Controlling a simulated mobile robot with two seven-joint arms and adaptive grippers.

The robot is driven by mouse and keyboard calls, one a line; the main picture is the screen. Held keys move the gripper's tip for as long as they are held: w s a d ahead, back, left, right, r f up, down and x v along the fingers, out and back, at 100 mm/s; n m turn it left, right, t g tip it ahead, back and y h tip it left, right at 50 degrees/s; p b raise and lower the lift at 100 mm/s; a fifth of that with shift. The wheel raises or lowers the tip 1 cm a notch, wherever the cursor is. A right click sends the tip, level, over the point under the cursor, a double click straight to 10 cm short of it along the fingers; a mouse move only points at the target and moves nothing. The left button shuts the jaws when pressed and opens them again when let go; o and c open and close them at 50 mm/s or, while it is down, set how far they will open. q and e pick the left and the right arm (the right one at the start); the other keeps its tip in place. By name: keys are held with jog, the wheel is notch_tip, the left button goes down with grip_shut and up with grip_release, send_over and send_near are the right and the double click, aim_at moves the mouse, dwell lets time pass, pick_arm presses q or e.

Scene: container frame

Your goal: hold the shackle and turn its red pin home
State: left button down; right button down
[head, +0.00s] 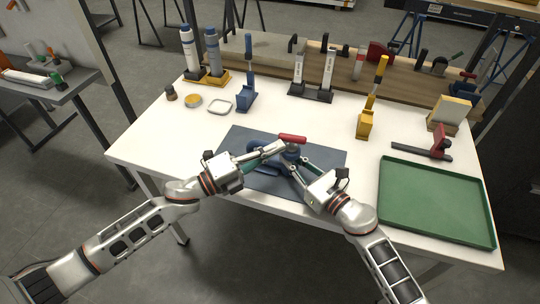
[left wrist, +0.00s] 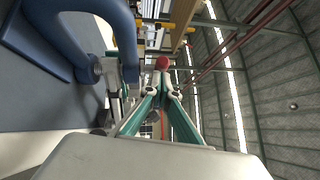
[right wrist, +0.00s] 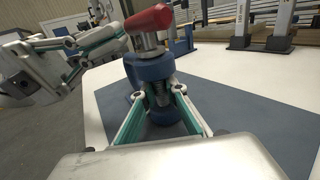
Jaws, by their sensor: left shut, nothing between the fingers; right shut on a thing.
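The blue shackle (head: 262,172) lies on the dark mat, its bow toward the left; the bow also looms in the left wrist view (left wrist: 70,40). Its two eyes stand one above the other in the right wrist view (right wrist: 152,70), with metal thread showing between them. The pin's red handle (head: 292,138) sits crosswise on top, a steel collar (right wrist: 150,42) below it. My right gripper (head: 291,160) is shut on the shackle near the eyes. My left gripper (head: 283,145) is shut and empty, fingertips beside the handle's left end (left wrist: 162,62); whether they touch is unclear.
A green tray (head: 436,238) is at the right, with a red-and-dark tool (head: 425,147) behind it. Blue (head: 246,98) and yellow (head: 366,122) holders, bottles (head: 188,48) and small dishes stand along the back. The white tabletop between is clear.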

pick_arm(q)
jog(key=shift+w+a+m+g+h, duration=0.1)
jog(key=shift+w+m+g+h, duration=0.25)
jog(key=shift+g, duration=0.3)
jog(key=shift+w+a+m+g+h, duration=0.1)
jog(key=shift+m+g+h, duration=0.05)
jog(key=shift+m+g, duration=0.4)
dwell(0.6)
jog(key=shift+w+a+m+g+h, duration=0.2)
jog(key=shift+w+m+g+h, duration=0.25)
jog(key=shift+w+g, duration=0.6)
jog(key=shift+w, duration=0.15)
dwell(0.9)
